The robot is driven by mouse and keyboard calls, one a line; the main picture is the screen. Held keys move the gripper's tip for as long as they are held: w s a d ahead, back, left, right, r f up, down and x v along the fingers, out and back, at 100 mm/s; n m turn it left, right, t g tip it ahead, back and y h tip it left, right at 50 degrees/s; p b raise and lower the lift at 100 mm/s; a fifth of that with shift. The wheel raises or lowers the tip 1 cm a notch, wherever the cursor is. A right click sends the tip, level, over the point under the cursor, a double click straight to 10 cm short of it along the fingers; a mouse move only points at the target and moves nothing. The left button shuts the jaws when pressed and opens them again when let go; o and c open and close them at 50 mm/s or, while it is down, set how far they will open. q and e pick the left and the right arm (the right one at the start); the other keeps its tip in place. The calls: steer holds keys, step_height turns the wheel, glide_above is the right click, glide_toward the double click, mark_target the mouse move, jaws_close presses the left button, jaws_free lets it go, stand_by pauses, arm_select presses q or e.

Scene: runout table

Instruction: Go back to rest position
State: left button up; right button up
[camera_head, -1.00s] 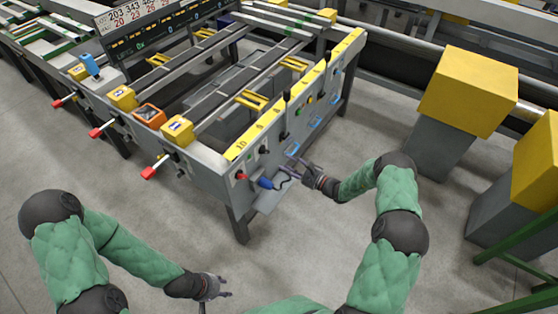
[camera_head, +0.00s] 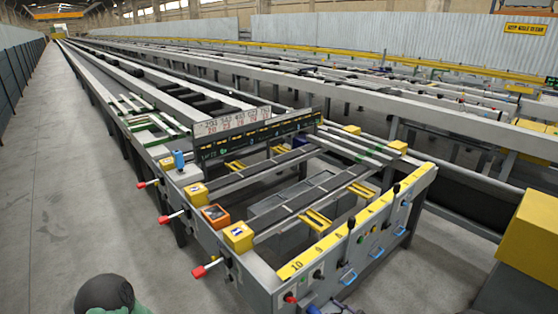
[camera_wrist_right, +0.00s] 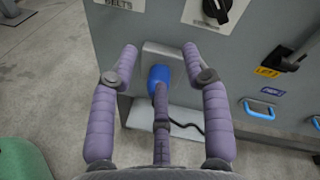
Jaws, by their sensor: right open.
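My right gripper (camera_wrist_right: 160,50) is open in the right wrist view, its purple-grey fingers spread and facing the grey front panel of the runout table (camera_wrist_right: 140,22). A blue object (camera_wrist_right: 158,75) shows between the fingers near a small grey ledge (camera_wrist_right: 185,122), with a black cable beside it. The gripper does not appear closed on it; whether a finger touches it I cannot tell. In the head view the runout table (camera_head: 262,272) fills the middle. My left gripper is out of view; only a dark and green part of my left arm shows at the bottom left.
Red-tipped levers (camera_head: 205,268) stick out from the table's left side. Yellow blocks (camera_head: 530,235) stand at the right. A clear concrete aisle (camera_head: 60,180) runs along the left. The panel carries a black knob (camera_wrist_right: 216,8) and a blue handle (camera_wrist_right: 259,109).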

steer(key=s+a+f+n+g, duration=0.2)
steer(key=s+a+f+g, duration=0.15)
steer(key=s, duration=0.25)
steer(key=s+a+f+n+g+h, duration=0.1)
steer(key=s+a+f+n+g, duration=0.15)
steer(key=s+a, duration=0.2)
steer(key=s+a+f+n+g, duration=0.1)
steer(key=s+a+f+g, duration=0.1)
steer(key=s+a+g, duration=0.3)
steer(key=s+n+h, duration=0.7)
steer(key=s+n, duration=0.3)
steer(key=s, duration=0.4)
steer(key=shift+s, duration=0.3)
steer(key=shift+d+n, duration=0.2)
steer(key=shift+n, duration=0.05)
